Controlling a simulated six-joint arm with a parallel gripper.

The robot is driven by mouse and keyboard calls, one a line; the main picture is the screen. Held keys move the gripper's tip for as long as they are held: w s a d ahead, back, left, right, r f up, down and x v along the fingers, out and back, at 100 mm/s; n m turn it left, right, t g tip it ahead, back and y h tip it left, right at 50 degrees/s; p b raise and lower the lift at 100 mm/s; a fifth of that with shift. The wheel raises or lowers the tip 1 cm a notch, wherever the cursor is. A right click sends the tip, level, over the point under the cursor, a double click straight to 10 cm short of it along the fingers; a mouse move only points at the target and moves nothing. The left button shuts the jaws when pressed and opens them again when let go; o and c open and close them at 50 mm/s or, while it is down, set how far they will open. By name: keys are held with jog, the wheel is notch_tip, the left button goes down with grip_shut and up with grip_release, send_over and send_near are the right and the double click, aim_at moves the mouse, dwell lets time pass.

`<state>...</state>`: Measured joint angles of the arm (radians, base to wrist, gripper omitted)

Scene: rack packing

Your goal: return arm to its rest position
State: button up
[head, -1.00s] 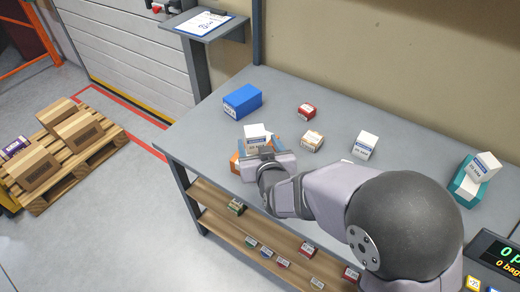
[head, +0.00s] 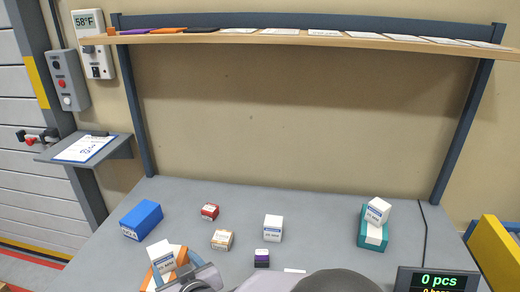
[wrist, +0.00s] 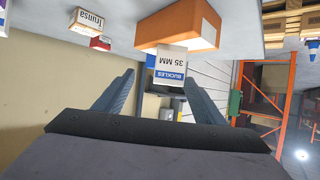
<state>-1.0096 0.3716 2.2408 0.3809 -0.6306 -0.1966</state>
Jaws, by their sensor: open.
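My gripper (head: 183,276) is at the lower left of the head view, beside an orange box (head: 180,253) on the grey table. A small white box (head: 160,256) with a blue-and-white label sits on the orange box. In the wrist view my gripper (wrist: 160,78) is open. The white box (wrist: 170,64), marked "BUCKLES 35 MM", shows between and just beyond the fingertips, against the orange box (wrist: 178,27). I cannot tell whether a finger touches it. Much of my arm is below the head view's lower edge.
On the table (head: 320,215) stand a blue box (head: 141,220), a red box (head: 209,212), a tan box (head: 222,240), a white box (head: 273,228), a dark purple-and-white box (head: 261,258) and a teal box (head: 372,236) with a white box (head: 377,211) on it. A shelf (head: 300,38) spans above.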

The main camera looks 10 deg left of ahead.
jog(key=w+d+m+g+h+p, duration=0.2)
jog(key=d+m+h, duration=0.1)
jog(key=d, duration=1)
jog(key=w+d+m+g+h+p, duration=0.1)
jog(key=d+m+g+h+p, duration=0.15)
jog(key=d, duration=1.05)
jog(key=s+d+m+g+h+p, duration=0.1)
jog(key=s+d+m+g+h, duration=0.2)
jog(key=s+d, duration=1.1)
jog(key=d+g, duration=0.2)
jog(key=d, duration=0.1)
jog(key=shift+s+d+f+p, duration=0.15)
jog(key=shift+s+f+p, duration=0.1)
jog(key=shift+s+p, duration=0.15)
